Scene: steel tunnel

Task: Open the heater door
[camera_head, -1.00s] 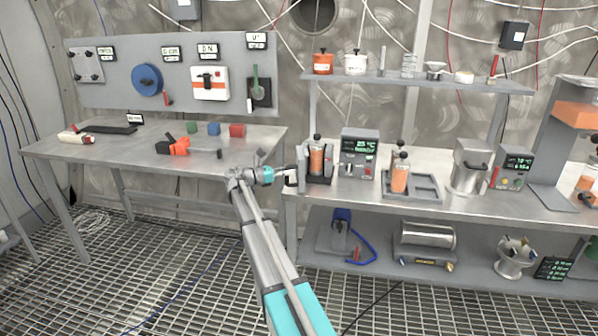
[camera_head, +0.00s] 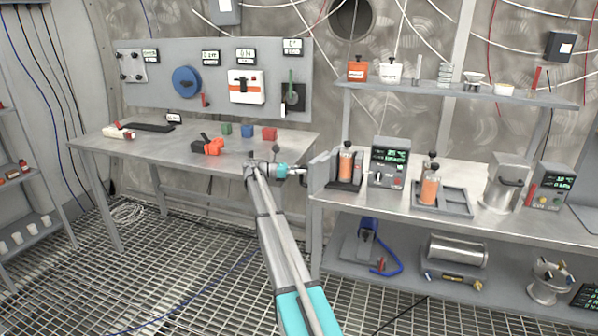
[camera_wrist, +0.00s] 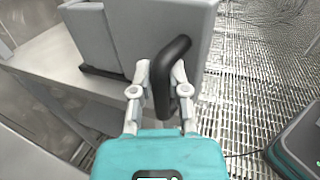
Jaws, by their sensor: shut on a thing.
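The heater is a small grey unit (camera_head: 345,188) on the right bench, with an orange-filled bottle (camera_head: 346,166) upright in it. Its grey door (camera_head: 319,172) stands out at the unit's left side, swung open, in the head view. In the wrist view the door (camera_wrist: 185,22) fills the top middle, with a curved black handle (camera_wrist: 184,88) on it. My gripper (camera_wrist: 160,80) has its fingers closed on this handle. In the head view my gripper (camera_head: 299,171) is at the door's left face; the handle is mostly hidden there.
A display box (camera_head: 389,162) and a bottle tray (camera_head: 456,201) stand right of the heater. The left table (camera_head: 190,150) holds coloured cubes and an orange tool (camera_head: 208,146). The grating floor before the benches is open.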

